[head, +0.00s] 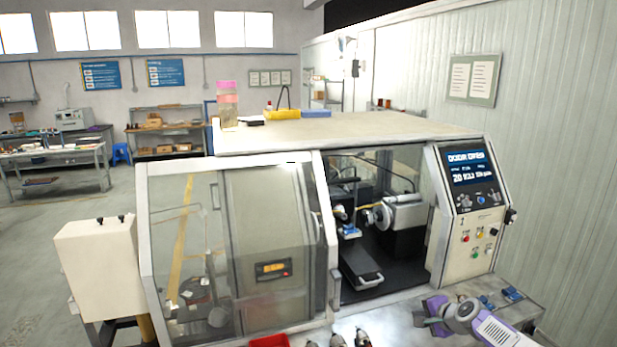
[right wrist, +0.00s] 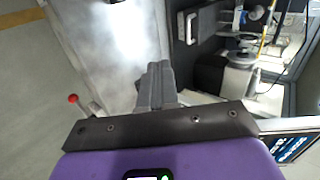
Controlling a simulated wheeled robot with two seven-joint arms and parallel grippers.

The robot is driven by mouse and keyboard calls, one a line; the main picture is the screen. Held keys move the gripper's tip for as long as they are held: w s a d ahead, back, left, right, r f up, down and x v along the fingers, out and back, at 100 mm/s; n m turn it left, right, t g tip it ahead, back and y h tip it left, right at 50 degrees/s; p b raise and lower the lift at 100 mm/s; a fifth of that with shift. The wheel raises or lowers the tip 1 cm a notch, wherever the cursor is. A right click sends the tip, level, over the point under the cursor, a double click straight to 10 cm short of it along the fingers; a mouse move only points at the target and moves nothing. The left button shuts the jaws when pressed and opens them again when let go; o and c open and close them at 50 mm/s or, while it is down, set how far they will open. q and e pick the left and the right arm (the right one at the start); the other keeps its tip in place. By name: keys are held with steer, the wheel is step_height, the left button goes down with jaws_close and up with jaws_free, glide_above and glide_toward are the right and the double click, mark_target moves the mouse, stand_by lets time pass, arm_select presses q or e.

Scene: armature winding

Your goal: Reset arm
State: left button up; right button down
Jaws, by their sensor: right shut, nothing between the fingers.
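My right gripper (head: 432,311) is at the lower right of the head view, over the ledge in front of the winding machine and below its control panel. In the right wrist view its two grey fingers (right wrist: 157,88) are together, with nothing between them. The winding machine (head: 232,250) fills the middle of the head view. Its right bay is open and shows a grey spindle unit (head: 400,212) and a tray with a handle (head: 362,272). The spindle unit also shows in the right wrist view (right wrist: 236,78). My left gripper is not in view.
The control panel (head: 470,205) stands right of the bay. A red bin (head: 270,341) and small metal parts (head: 362,338) lie at the front edge. Small blue items (head: 512,294) lie on the ledge beyond my right gripper. A red-knobbed lever (right wrist: 73,99) shows in the right wrist view.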

steer(key=a+f+n+g, duration=0.15)
steer(key=a+f, duration=0.35)
steer(key=f, duration=0.5)
steer(key=s+a+f+n+g, duration=0.35)
steer(key=s+a+f, duration=0.55)
steer(key=s+f, duration=0.45)
steer(key=s+a+f+n+g, duration=0.1)
steer(key=s+a+f+n, duration=0.15)
steer(key=s, duration=0.65)
steer(key=s+a+f+n+g, duration=0.2)
steer(key=s+a+f, duration=0.1)
steer(key=s, duration=0.5)
steer(key=s+a+f+n+g, duration=0.1)
steer(key=s+a+f+n, duration=0.15)
steer(key=s, duration=0.65)
arm_select(q)
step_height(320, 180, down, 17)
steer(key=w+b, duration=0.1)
steer(key=b, duration=1.5)
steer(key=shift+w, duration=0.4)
arm_select(e)
step_height(320, 180, down, 16)
steer(key=w+m, duration=0.1)
steer(key=shift+f+y, duration=0.15)
steer(key=shift+y, duration=0.25)
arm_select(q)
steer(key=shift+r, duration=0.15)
arm_select(e)
steer(key=shift+d, duration=0.1)
